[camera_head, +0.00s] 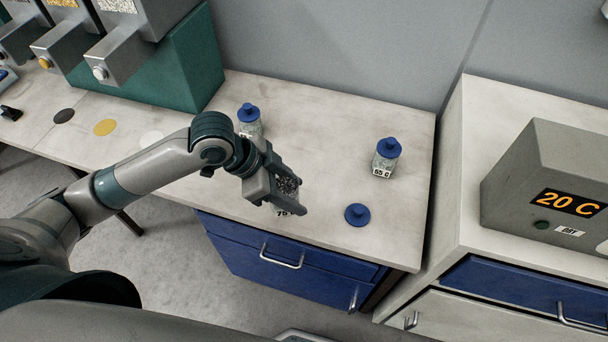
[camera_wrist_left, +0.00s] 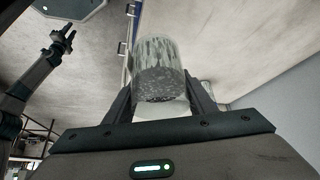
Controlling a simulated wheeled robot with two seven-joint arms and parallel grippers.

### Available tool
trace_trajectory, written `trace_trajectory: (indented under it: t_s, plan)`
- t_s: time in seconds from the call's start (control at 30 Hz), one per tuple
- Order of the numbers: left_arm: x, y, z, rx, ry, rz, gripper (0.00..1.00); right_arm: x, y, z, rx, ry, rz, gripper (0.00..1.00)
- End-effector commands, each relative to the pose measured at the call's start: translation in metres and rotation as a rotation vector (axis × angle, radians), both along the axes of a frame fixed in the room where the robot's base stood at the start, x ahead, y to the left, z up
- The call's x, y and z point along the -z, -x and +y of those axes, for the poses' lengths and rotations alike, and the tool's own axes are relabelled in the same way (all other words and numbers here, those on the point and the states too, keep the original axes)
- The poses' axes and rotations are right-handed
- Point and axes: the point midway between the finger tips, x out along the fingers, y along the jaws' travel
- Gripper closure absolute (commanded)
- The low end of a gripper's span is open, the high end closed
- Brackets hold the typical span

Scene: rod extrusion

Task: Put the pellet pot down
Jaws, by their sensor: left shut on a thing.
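My left gripper (camera_head: 284,198) is shut on a clear, lidless pellet pot (camera_head: 286,186). Its grey pellets show at the open top, and a label partly hidden by the fingers reads about 75. The pot is over the front part of the pale bench top (camera_head: 320,140); I cannot tell whether its base touches. In the left wrist view the pot (camera_wrist_left: 160,68) sits between the two fingers. A loose blue lid (camera_head: 357,214) lies on the bench to the right of the pot. An arm with a small gripper (camera_wrist_left: 62,38), apparently my right, shows in the left wrist view, too small to judge.
A blue-lidded pot (camera_head: 386,158) labelled 55 C stands at the back right, and another blue-lidded pot (camera_head: 249,120) stands behind my left gripper. Grey hoppers (camera_head: 140,50) are at the left. A grey box (camera_head: 550,180) showing 20 C is at the right. Bare bench surrounds the lid.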

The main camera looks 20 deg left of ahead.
Motion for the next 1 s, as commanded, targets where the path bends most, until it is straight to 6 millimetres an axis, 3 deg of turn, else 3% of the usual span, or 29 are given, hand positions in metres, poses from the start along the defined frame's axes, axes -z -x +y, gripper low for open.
trace_trajectory:
  t_s: [0.57,0.77,1.0]
  plan:
    - [-0.002,0.0,-0.002,0.054,0.0,-0.001,0.9,-0.003,0.0,0.006,0.002,-0.006,0.0,0.69]
    - [0.01,-0.021,0.002,0.05,-0.001,0.001,0.9,-0.01,0.0,0.004,0.002,-0.003,0.0,0.69]
    - [0.033,-0.061,0.009,0.051,0.0,0.002,0.9,-0.022,0.0,0.0,0.001,0.0,0.0,0.69]
